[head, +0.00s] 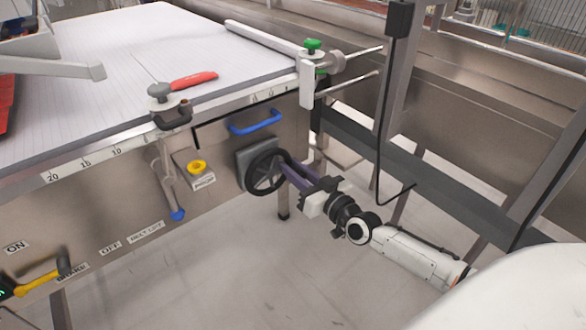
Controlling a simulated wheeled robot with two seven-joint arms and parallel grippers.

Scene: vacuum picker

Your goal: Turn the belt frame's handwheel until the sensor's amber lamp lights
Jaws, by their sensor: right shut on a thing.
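The black handwheel (262,175) is on a grey square plate on the front of the steel belt frame (222,188), below the white belt's edge. My right gripper (284,163) reaches in from the lower right. Its purple fingers are shut on the handwheel at its right side, and they hide part of the rim. I cannot make out a handle on the wheel. I see no lit amber lamp, and I cannot tell for sure which part is the sensor. A small black box (398,19) with a cable hangs on the post at the top right. My left gripper is not in view.
A blue handle (256,122) is just above the wheel. A yellow knob (196,167) and a blue-tipped lever (177,214) are to its left. A red-handled tool (194,80) lies on the belt (130,50). Grey posts and rails fill the right; the floor below is clear.

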